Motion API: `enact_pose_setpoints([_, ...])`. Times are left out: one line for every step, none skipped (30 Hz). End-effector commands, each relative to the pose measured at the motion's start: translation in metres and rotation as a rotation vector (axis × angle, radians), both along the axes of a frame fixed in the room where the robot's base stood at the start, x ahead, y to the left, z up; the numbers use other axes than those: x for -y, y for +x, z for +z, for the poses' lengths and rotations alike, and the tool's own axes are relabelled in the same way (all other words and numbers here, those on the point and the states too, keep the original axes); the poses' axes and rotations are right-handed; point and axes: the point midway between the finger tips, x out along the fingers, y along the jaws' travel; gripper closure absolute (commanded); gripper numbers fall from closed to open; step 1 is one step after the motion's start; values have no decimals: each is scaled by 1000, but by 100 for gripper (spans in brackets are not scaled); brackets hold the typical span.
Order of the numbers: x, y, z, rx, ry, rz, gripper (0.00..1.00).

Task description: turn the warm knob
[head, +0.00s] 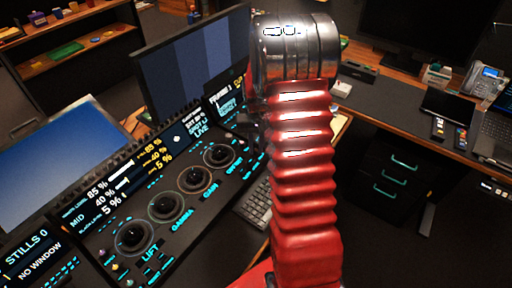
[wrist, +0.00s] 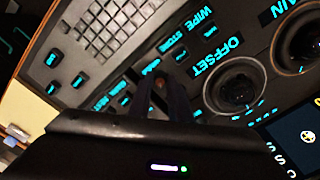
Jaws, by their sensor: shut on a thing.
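The trackball panel (head: 170,195) is dark with glowing cyan labels. In the wrist view my gripper (wrist: 158,92) reaches down to the panel beside the OFFSET trackball (wrist: 236,88). Its two dark fingers are shut on a small knob (wrist: 158,84), of which only a dull reddish-brown bit shows between them. The knob's label is covered or too blurred, so I cannot tell from it whether this is the warm knob. In the head view my red ribbed arm hides the gripper and that part of the panel.
Keys labelled WIPE and STORE (wrist: 190,35) lie close to the fingers. A keyboard (wrist: 105,25) is beyond them; it also shows in the head view (head: 255,205). Screens (head: 195,65) stand behind the panel. A desk with a phone (head: 483,82) is at the right.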

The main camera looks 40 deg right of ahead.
Motion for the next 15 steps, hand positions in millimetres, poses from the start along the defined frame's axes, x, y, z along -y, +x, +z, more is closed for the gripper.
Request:
enact_pose_setpoints([0,1,1,2,-1,-24,100])
enact_pose_setpoints([0,1,1,2,-1,-37,100])
enact_pose_setpoints([0,1,1,2,-1,-53,100])
enact_pose_setpoints([0,1,1,2,-1,-63,100])
enact_pose_setpoints([0,1,1,2,-1,-72,100])
enact_pose_setpoints([0,1,1,2,-1,-83,100])
enact_pose_setpoints([0,1,1,2,-1,-89,100])
enact_pose_setpoints([0,1,1,2,-1,-93,100])
enact_pose_setpoints([0,1,1,2,0,-98,100])
enact_pose_setpoints([0,1,1,2,0,-101,100])
enact_pose_setpoints([0,1,1,2,0,-103,100])
enact_pose_setpoints([0,1,1,2,0,-105,100])
enact_pose_setpoints([0,1,1,2,0,-105,100])
enact_pose_setpoints([0,1,1,2,0,-105,100])
enact_pose_setpoints([0,1,1,2,0,-105,100])
